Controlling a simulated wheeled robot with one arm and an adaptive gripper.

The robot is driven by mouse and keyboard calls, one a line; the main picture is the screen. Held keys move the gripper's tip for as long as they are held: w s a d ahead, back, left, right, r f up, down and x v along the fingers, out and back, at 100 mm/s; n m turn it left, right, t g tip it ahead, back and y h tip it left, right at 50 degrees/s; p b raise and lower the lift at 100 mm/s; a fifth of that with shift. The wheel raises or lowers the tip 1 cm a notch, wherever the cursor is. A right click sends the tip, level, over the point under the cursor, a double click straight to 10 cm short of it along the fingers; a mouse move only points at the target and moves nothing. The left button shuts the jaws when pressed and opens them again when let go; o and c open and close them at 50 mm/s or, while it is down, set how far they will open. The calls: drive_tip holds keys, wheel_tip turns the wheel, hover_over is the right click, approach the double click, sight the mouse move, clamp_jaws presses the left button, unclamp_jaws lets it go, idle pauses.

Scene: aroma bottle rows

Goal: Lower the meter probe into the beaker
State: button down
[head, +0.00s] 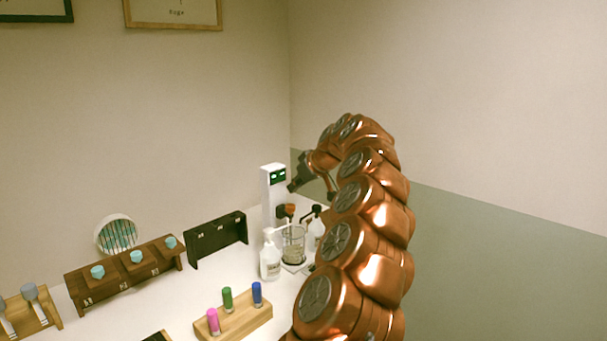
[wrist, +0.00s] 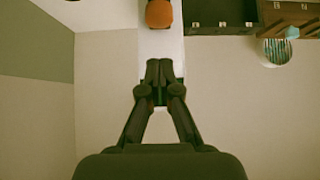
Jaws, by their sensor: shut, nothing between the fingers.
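The meter is a white column (head: 268,204) with green displays near its top. An orange knob (head: 287,210) sticks out from its front, above the glass beaker (head: 293,246). I cannot clearly make out the probe itself. My gripper (head: 293,187) is shut and empty, beside the column's upper part and above the knob. In the wrist view, the shut fingertips (wrist: 159,66) lie over the white column (wrist: 161,46). The orange knob (wrist: 159,13) shows beyond them at the top edge, apart from the fingers. The beaker is out of the wrist view.
A white pump bottle (head: 270,258) stands left of the beaker, and a black-topped bottle (head: 317,229) stands right. A wooden rack (head: 239,319) with coloured vials is in front. Dark rack (head: 217,239) and brown rack (head: 125,272) stand left. Free space lies above the table.

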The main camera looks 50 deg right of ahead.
sight(294, 211)
drive_tip(key=shift+f+p, duration=0.5)
drive_tip(key=shift+f, duration=1.55)
wheel_tip(294, 211, down, 4)
drive_tip(key=b, duration=0.3)
drive_tip(key=shift+a+f+b, duration=0.1)
drive_tip(key=shift+b, duration=0.2)
drive_tip(key=shift+f, duration=0.15)
wheel_tip(294, 211, up, 5)
drive_tip(key=shift+f, duration=0.1)
drive_tip(key=b+v, duration=0.2)
drive_tip(key=v, duration=0.8)
